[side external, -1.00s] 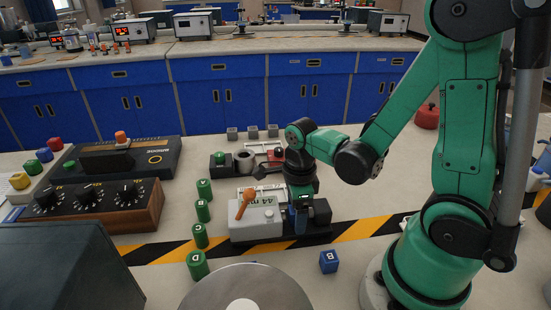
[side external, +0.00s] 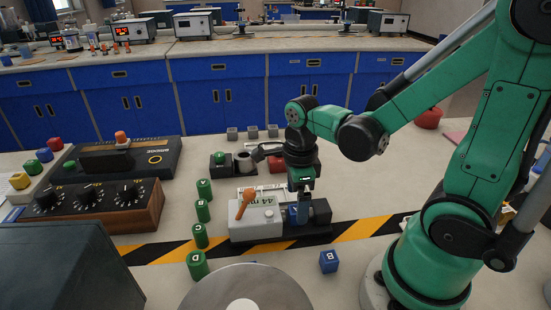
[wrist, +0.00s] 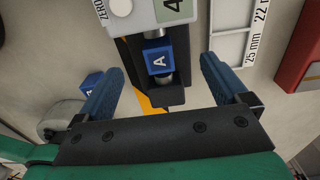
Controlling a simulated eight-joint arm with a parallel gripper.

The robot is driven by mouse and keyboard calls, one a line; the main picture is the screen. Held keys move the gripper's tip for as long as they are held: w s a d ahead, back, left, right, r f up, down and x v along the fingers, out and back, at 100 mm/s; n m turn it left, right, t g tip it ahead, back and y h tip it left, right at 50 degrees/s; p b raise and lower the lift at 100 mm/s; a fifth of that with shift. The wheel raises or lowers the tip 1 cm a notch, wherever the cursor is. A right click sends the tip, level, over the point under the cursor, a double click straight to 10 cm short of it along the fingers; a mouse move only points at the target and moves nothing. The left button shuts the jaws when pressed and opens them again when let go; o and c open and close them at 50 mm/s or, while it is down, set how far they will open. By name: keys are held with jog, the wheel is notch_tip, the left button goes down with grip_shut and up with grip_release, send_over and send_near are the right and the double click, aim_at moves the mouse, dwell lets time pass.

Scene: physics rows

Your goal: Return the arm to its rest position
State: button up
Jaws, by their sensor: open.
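My gripper (side external: 302,188) points down above the grey measuring device (side external: 262,222) with the orange lever. In the wrist view its two blue fingers (wrist: 163,66) are spread wide with nothing between them. A blue block marked A (wrist: 158,60) sits between the metal jaws of the device, beyond the fingertips. In the side view this block (side external: 293,214) shows just below the gripper, partly hidden.
A blue block (side external: 328,261) stands on the bench in front of the device. Several green cylinders (side external: 201,211) stand in a row to the left. A dark knob box (side external: 98,204) and a large grey disc (side external: 240,290) are nearby.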

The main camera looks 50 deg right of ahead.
jog(key=shift+r, duration=2.2)
jog(key=n, duration=0.3)
jog(key=n+t, duration=0.1)
jog(key=shift+w+a+r+n, duration=0.25)
jog(key=shift+a+n, duration=0.05)
jog(key=n, duration=0.2)
jog(key=n+t, duration=0.1)
jog(key=shift+w+a+r, duration=0.2)
jog(key=shift+a+r, duration=0.05)
jog(key=n+t, duration=0.1)
jog(key=n, duration=0.3)
jog(key=w+a+r+n+t, duration=0.1)
jog(key=n, duration=0.4)
jog(key=r+n+t, duration=0.1)
jog(key=n, duration=0.4)
jog(key=shift+w+a+r+t, duration=0.1)
jog(key=shift+w+a+t, duration=0.2)
jog(key=shift+a+t, duration=0.1)
jog(key=n, duration=0.1)
jog(key=n+t, duration=0.1)
jog(key=n, duration=0.1)
jog(key=r+n, duration=0.1)
jog(key=n, duration=0.1)
jog(key=shift+w+a, duration=0.25)
jog(key=shift+a, duration=0.1)
